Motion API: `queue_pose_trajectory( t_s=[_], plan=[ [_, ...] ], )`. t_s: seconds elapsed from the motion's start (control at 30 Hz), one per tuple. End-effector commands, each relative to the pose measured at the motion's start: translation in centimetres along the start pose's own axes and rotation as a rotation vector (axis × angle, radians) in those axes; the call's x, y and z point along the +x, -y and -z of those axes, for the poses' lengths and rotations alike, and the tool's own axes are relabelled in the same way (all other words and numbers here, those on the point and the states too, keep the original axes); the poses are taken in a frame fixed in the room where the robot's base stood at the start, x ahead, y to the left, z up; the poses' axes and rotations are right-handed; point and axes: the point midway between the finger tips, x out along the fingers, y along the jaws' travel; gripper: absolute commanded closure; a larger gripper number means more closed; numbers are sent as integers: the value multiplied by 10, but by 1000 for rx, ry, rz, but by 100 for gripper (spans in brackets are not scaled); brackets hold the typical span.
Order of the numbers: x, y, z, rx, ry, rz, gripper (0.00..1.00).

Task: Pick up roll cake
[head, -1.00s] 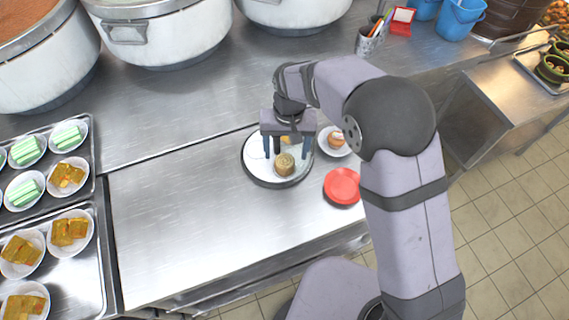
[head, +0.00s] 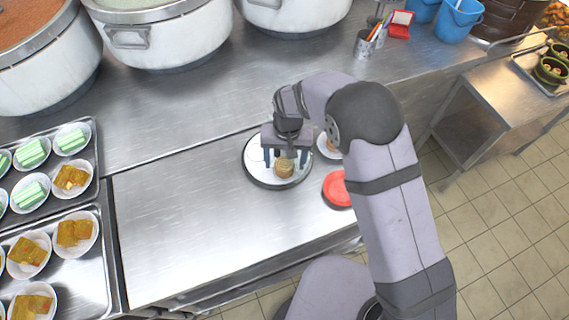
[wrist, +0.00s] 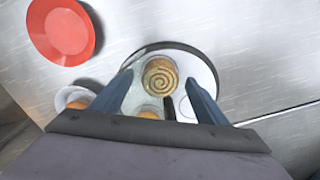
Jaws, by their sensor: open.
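The roll cake (head: 284,169) is a short golden-brown cylinder standing on a round white plate with a dark rim (head: 262,178). In the wrist view the roll cake (wrist: 160,74) shows a spiral on its top. My gripper (head: 284,160) is above the plate, fingers pointing down, open and empty. In the wrist view its two blue fingers (wrist: 160,92) sit either side of the cake's line, with the cake a little beyond the tips. Another round orange-brown item (wrist: 149,112) is partly hidden on the plate near the gripper body.
A red plate (head: 337,189) lies to the right, beside a small white dish with a pastry (head: 328,147), partly hidden by my arm. Trays of dishes (head: 75,268) stand at the left, large pots (head: 165,40) at the back. The counter between trays and plate is clear.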

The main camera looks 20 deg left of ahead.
Motion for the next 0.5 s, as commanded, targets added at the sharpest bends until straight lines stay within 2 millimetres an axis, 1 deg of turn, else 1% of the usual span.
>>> queue_pose_trajectory(
  t_s=[0.2, 0.33, 0.5],
  plan=[
    [20, 0, 0, -1, 2, -1, 32],
    [25, 0, 0, -1, 0, 0, 32],
    [26, 0, 0, -1, 0, 0, 32]
  ],
)
